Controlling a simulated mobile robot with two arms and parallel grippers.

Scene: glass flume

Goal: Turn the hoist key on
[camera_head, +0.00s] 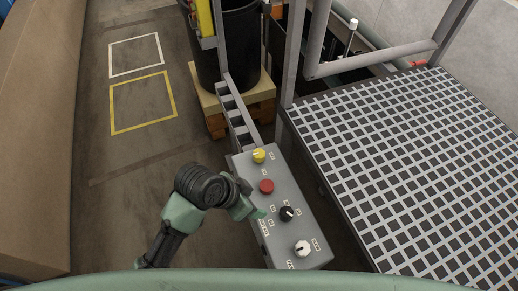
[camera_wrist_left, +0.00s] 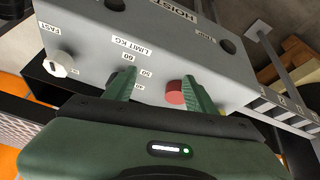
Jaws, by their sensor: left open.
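A grey control box (camera_head: 285,203) holds a yellow knob (camera_head: 259,155), a red button (camera_head: 266,186), a black knob (camera_head: 286,213) and a white knob (camera_head: 302,248). None is plainly readable as the hoist key. My left gripper (camera_head: 250,204) is at the box's left side, level with the red button and black knob. In the left wrist view its open fingers (camera_wrist_left: 158,76) point at the box face, which reads "HOIST". The red button (camera_wrist_left: 174,93) shows beside the right finger, the white knob (camera_wrist_left: 58,65) far left. The left finger covers part of the dial by "LIMIT KG". My right gripper is out of view.
A metal grating platform (camera_head: 410,160) lies right of the box. A black bin (camera_head: 228,45) stands on a wooden pallet (camera_head: 238,104) behind it, near grey frame posts (camera_head: 292,50). The floor with a yellow marked square (camera_head: 143,103) is clear to the left.

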